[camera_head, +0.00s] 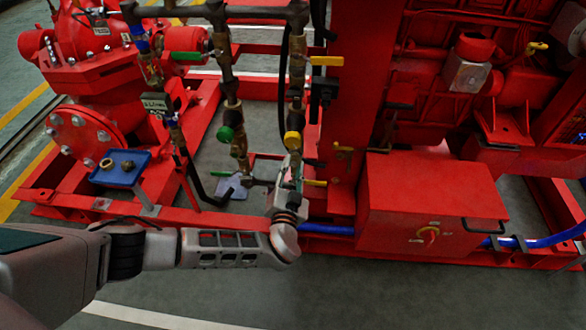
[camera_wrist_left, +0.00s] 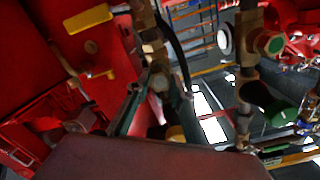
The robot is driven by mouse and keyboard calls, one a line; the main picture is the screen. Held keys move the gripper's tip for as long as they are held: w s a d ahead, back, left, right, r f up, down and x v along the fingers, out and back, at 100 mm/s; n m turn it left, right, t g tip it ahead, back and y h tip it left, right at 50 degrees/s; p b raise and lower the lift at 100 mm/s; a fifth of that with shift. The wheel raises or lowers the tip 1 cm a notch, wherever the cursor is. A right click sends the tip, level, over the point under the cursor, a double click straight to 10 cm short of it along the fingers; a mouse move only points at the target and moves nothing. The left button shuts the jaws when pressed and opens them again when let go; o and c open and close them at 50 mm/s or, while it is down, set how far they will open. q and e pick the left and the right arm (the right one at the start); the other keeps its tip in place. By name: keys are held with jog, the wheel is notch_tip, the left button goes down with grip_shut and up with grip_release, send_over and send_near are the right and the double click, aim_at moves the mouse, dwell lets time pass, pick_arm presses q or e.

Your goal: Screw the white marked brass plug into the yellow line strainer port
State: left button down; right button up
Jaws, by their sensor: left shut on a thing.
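The yellow line strainer (camera_head: 292,141) sits low on the right-hand vertical brass pipe, with a yellow round end. My left gripper (camera_head: 291,168) is right below it, pointing up at the pipe. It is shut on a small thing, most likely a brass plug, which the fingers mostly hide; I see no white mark. In the left wrist view a round brass end (camera_wrist_left: 160,82) shows near the fingers, and a bit of yellow (camera_wrist_left: 176,133) shows beyond. I cannot tell whether the plug touches the port. My right gripper is out of view.
A blue tray (camera_head: 136,178) with two brass pieces (camera_head: 108,163) lies on the red frame at left. A green-ended strainer (camera_head: 225,134) stands on the neighbouring pipe. Yellow and green valve handles stick out nearby. A red control box (camera_head: 400,205) is at right.

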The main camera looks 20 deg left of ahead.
pick_arm(q)
jog(key=shift+w+a, duration=0.15)
jog(key=shift+w, duration=0.4)
